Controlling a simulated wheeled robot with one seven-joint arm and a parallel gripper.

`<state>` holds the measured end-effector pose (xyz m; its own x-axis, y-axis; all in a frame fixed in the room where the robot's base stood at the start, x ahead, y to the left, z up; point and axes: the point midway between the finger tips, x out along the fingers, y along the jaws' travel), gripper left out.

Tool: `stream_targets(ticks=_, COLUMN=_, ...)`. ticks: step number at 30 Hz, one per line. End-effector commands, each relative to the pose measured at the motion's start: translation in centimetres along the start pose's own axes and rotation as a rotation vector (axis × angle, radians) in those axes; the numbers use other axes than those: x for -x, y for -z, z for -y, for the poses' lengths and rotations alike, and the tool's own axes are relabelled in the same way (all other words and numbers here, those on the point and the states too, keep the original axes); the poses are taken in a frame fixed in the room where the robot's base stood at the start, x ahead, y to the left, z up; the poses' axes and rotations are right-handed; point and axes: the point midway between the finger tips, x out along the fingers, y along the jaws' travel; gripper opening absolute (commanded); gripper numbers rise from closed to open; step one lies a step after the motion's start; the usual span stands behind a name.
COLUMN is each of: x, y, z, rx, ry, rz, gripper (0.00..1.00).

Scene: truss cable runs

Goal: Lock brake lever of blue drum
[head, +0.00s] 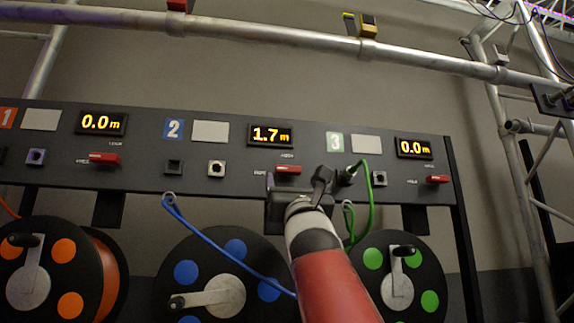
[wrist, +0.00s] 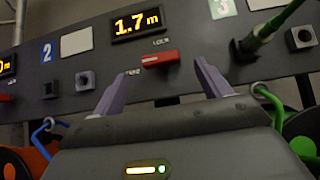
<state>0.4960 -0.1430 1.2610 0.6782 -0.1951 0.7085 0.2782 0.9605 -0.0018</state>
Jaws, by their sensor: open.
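The blue drum (head: 186,272) hangs below the panel's middle section, which is marked 2. Its display (head: 270,134) reads 1.7 m. Its red brake lever (head: 288,169) lies level below that display, between small labels. The lever also shows in the wrist view (wrist: 160,59), with the word LOCK above its right part and another label, partly covered, at its lower left. My gripper (wrist: 160,80) is open and empty. Its two fingers point at the panel, one on each side of the lever and apart from it. In the head view my gripper (head: 318,182) partly hides the panel right of the lever.
A blue cable (head: 210,238) runs from a hook beneath the panel past the blue drum. A green cable (head: 362,200) is plugged in right of my gripper. The orange drum (head: 68,275) and green drum (head: 412,260) flank the blue one.

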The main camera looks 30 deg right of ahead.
Motion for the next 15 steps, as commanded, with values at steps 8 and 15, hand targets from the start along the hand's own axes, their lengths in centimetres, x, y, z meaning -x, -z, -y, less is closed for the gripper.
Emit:
stream_targets(ticks=8, x=-4.1, y=-0.4, z=0.0, rx=0.001, ry=0.001, rz=-0.003, gripper=0.76)
stream_targets(ticks=15, x=-5.4, y=-0.1, z=0.1, rx=-0.001, ry=0.001, rz=-0.001, gripper=0.76)
